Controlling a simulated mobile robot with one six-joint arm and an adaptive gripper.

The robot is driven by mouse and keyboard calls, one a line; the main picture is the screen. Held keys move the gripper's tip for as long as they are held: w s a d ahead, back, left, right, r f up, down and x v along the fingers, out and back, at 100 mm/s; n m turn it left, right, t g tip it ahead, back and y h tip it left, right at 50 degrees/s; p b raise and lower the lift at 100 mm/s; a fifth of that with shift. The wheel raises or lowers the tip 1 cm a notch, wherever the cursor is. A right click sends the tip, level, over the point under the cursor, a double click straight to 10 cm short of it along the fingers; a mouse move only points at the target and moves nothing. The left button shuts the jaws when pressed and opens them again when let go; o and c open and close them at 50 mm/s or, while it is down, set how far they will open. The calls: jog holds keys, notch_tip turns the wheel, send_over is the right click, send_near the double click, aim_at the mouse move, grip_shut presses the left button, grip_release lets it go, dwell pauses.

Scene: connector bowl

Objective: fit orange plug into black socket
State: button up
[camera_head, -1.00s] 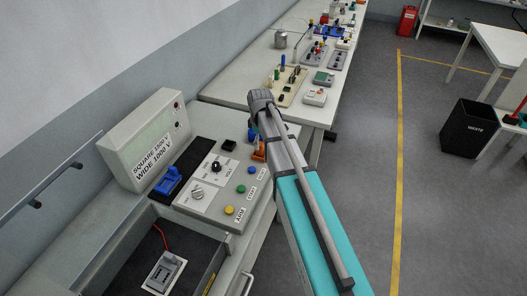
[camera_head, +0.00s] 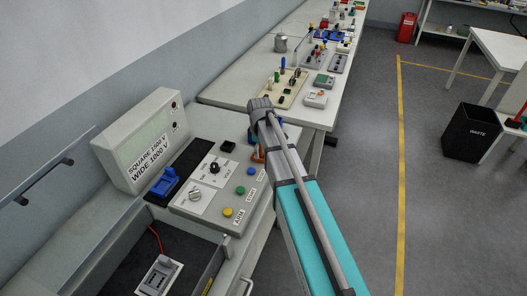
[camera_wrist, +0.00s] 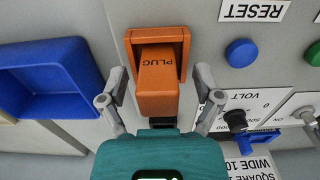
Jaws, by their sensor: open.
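The orange plug (camera_wrist: 158,85), lettered PLUG, stands in a square orange holder (camera_wrist: 184,40) on the grey panel. In the head view only a little orange (camera_head: 258,155) shows beside my arm. My gripper (camera_wrist: 160,76) is open, with one finger on each side of the plug and visible gaps on both sides. In the head view the wrist end of my arm hides the fingers. A small black square block (camera_head: 228,147), which looks like the black socket, sits on the panel left of the orange part. I cannot make out its opening.
A blue tray (camera_wrist: 88,72) lies close to the left finger in the wrist view. Blue (camera_head: 240,190), green and yellow buttons, knobs and a blue part (camera_head: 164,183) share the panel. A display box (camera_head: 140,140) stands behind. An open drawer is in front.

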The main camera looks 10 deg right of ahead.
grip_shut()
dwell(0.5)
jog(key=shift+r, duration=0.15)
notch_tip(320, 180, up, 3)
jog(key=p, duration=0.3)
jog(key=s+a+r+p, duration=0.1)
jog(key=s+r+p, duration=0.8)
jog(key=s, duration=0.5)
jog(key=shift+r+p, duration=0.35)
jog(key=shift+p, duration=0.15)
